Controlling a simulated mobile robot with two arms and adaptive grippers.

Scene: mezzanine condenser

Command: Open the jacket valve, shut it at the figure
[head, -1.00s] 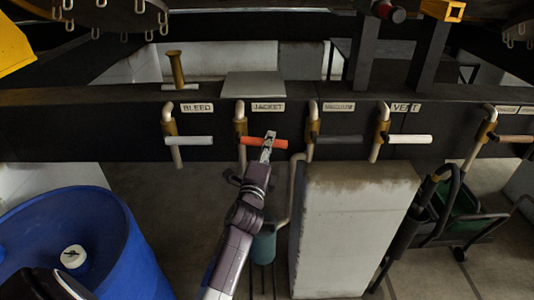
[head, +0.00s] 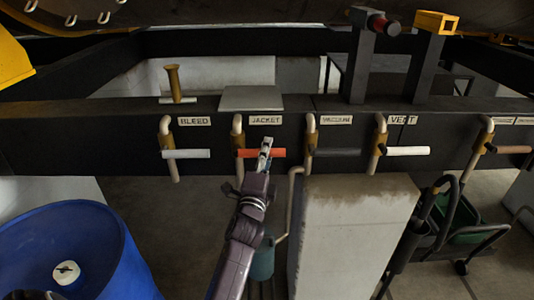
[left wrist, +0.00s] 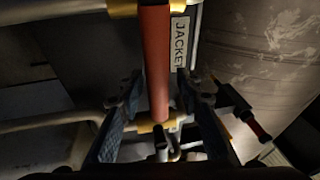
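The jacket valve's orange-red bar handle (head: 276,153) lies level across its pipe, below the JACKET label (head: 265,119). My left gripper (head: 265,150) reaches up from below and its fingertips overlap the handle's middle. In the left wrist view the red handle (left wrist: 156,60) runs between the two fingers (left wrist: 158,90), with narrow dark gaps on both sides. The fingers look open around it. The JACKET label (left wrist: 180,42) shows beside the handle. No figure or gauge reading is legible. My right gripper is out of view.
Beside it on the dark beam (head: 80,135) are the white BLEED handle (head: 186,154), a dark handle (head: 337,153) and the white VENT handle (head: 408,151). A concrete block (head: 355,235) stands below right, a blue drum (head: 100,250) at left and a cart (head: 470,230) at right.

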